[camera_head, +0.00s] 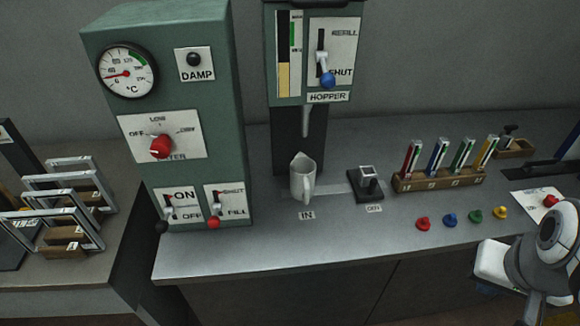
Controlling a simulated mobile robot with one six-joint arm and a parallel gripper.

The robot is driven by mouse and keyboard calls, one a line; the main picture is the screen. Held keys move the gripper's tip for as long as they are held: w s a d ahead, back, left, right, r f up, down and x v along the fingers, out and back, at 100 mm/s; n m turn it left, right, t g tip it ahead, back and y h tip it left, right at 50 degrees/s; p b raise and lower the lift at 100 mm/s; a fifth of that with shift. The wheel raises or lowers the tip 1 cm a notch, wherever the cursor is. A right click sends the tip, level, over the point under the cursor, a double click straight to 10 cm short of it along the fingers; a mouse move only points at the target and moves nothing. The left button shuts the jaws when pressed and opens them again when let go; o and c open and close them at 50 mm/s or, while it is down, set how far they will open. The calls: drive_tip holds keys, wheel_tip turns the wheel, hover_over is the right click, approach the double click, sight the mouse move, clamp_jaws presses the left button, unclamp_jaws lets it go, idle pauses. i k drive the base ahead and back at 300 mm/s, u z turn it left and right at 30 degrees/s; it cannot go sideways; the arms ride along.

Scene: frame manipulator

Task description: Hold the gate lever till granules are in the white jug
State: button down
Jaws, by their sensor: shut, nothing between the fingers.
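The hopper (298,50) is a green unit on the back wall. Its gate lever (327,79) has a blue knob and points down, beside the word SHUT; REFILL is written at the top of its plate. A gauge column left of the lever is yellow in its lower part. A spout (306,120) hangs below the hopper. The white jug (303,179) stands upright under the spout, above the IN label, handle towards the front. I cannot see inside it. My arm shows at the lower right, far from the lever; its fingertips do not show.
A green cabinet (225,130) with dial, knob and levers stands left of the hopper. Right of the jug are a small black stand (367,184), a wooden rack (440,180) of coloured tubes and several coloured knobs. The front left worktop (250,255) is clear.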

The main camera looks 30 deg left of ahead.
sight(214, 222)
drive_tip(key=z, duration=0.95)
drive_tip(key=k, duration=1.65)
drive_tip(key=u, duration=1.85)
drive_tip(key=i, duration=1.5)
drive_tip(key=u, duration=0.05)
